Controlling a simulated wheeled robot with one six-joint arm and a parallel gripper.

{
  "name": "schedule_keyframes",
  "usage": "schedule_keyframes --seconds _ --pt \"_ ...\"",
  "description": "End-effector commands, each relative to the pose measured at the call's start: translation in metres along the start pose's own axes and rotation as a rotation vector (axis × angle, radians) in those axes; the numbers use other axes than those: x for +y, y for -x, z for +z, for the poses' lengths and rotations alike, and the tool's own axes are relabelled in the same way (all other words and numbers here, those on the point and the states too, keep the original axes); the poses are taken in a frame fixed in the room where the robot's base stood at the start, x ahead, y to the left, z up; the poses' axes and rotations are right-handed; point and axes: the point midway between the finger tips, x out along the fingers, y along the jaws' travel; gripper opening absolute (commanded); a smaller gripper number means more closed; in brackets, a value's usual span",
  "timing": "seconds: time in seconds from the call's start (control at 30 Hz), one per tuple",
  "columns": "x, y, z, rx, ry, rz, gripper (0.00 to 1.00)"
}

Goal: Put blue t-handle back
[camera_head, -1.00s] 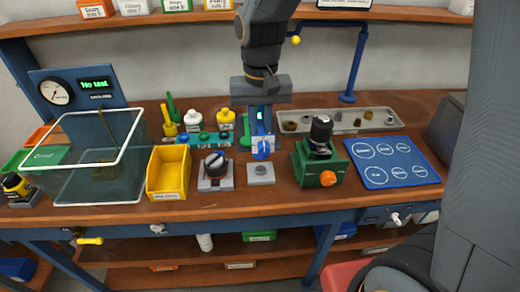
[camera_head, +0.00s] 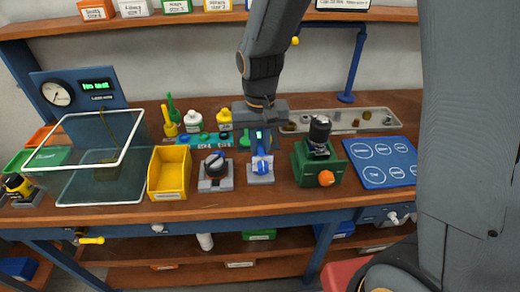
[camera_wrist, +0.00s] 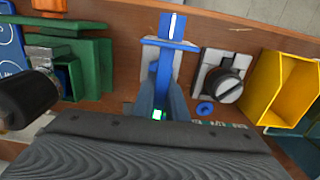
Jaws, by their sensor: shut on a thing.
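The blue T-handle (camera_head: 262,166) is held at the fingertips of my gripper (camera_head: 261,147), directly over the small grey block (camera_head: 261,180) on the bench. The handle's lower end overlaps the block in the head view. I cannot tell whether it touches or sits in it.
A grey block with a black knob (camera_head: 215,168) stands close left, with a yellow bin (camera_head: 169,172) beyond. A green fixture (camera_head: 319,164) with an orange knob stands close right, beside a blue mat (camera_head: 381,162). Bottles and a teal rack (camera_head: 204,139) stand behind.

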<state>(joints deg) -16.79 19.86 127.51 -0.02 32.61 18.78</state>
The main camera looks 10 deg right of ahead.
Motion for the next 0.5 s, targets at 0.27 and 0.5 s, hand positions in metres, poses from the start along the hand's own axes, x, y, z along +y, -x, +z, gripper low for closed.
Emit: schedule_keyframes --seconds 0.27,0.5 --pt "-0.0001 -0.0023 0.0000 0.000 0.000 0.000 0.31" --pt "-0.0001 -0.0016 0.0000 0.000 0.000 0.000 0.31"
